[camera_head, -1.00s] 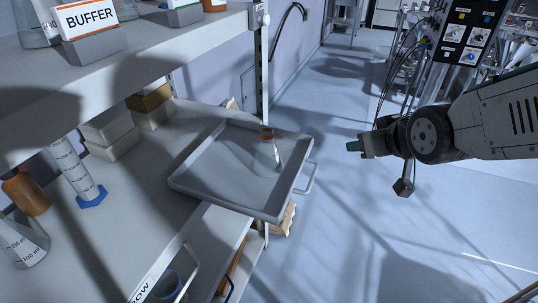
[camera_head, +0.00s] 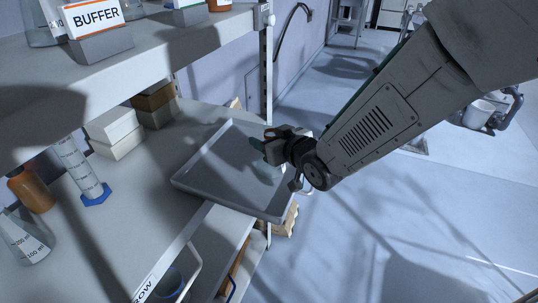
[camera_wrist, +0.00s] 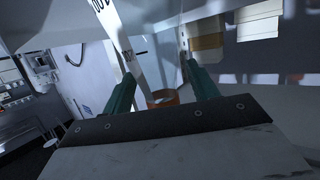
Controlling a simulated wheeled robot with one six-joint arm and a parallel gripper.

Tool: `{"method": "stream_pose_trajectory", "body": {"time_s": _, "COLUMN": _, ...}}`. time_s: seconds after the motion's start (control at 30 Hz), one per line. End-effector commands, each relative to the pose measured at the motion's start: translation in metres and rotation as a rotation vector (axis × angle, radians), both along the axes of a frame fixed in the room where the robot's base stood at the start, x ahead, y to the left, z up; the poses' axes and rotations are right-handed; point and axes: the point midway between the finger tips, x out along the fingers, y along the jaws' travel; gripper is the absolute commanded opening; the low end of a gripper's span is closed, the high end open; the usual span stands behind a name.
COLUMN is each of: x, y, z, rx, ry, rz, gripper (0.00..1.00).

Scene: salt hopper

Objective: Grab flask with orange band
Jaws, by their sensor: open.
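The clear glass flask (camera_head: 268,174) stands upright on the grey tray (camera_head: 215,187) in the head view. Its neck and orange band are mostly hidden there by my gripper (camera_head: 265,142), which is over the tray at the flask's upper part. In the wrist view, the orange band (camera_wrist: 163,96) shows low between the two teal fingers of my gripper (camera_wrist: 160,72). The fingers are apart, one on each side of the band. I cannot tell whether either finger touches the flask.
The tray sits on a shelf with stacked boxes (camera_head: 117,130), a measuring cylinder (camera_head: 80,170), an amber bottle (camera_head: 31,189) and another flask (camera_head: 27,240) at left. An upper shelf (camera_head: 150,45) carries a BUFFER sign (camera_head: 95,18). Open floor lies to the right.

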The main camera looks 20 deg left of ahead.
Motion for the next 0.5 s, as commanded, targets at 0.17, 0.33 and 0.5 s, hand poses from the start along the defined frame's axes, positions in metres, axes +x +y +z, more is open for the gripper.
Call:
{"method": "stream_pose_trajectory", "body": {"time_s": 0.17, "x": 0.0063, "y": 0.0080, "z": -0.0033, "rx": -0.001, "ry": 0.001, "rz": 0.000, "gripper": 0.59}}
{"method": "stream_pose_trajectory", "body": {"time_s": 0.33, "x": 0.0061, "y": 0.0078, "z": -0.0031, "rx": -0.001, "ry": 0.000, "rz": -0.001, "gripper": 0.59}}
{"method": "stream_pose_trajectory", "body": {"time_s": 0.5, "x": 0.0060, "y": 0.0078, "z": -0.0030, "rx": -0.001, "ry": 0.000, "rz": -0.001, "gripper": 0.12}}
